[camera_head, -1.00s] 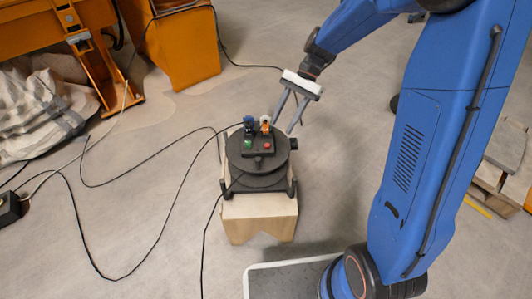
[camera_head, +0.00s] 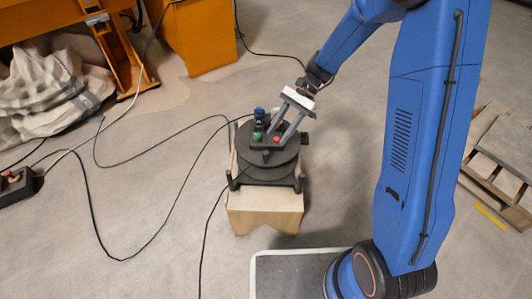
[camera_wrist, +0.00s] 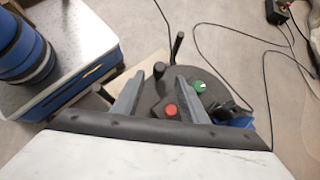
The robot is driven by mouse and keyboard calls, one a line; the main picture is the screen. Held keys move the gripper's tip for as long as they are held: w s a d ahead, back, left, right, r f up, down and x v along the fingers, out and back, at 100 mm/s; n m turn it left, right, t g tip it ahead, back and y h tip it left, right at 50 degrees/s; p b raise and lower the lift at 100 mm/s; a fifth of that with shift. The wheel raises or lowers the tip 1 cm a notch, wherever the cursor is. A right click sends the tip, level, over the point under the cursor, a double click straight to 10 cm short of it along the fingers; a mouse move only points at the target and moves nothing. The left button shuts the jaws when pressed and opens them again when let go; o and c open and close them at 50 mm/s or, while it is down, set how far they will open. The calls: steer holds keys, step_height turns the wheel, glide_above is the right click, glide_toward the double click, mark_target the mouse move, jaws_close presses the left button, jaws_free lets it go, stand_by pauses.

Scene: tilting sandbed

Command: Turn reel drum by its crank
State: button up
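The dark round reel drum (camera_head: 268,172) sits in a black frame on a wooden block. A short dark knob (camera_head: 265,157) stands at the drum's front, and a dark peg (camera_wrist: 177,45) sticks up near the drum's edge in the wrist view. I cannot tell which of these is the crank. My gripper (camera_head: 280,136) is open over the box. In the wrist view its fingers (camera_wrist: 160,78) stand apart on either side of the box with the red button; contact is unclear.
The wooden block (camera_head: 262,212) supports the reel. Black cables (camera_head: 90,220) run across the floor at left. An orange machine (camera_head: 195,45) stands behind, and wooden pallets (camera_head: 500,150) lie at right.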

mark_target(267, 152)
steer(key=x, duration=0.9)
steer(key=shift+a+f, duration=0.1)
steer(key=shift+c, duration=0.6)
jaws_close()
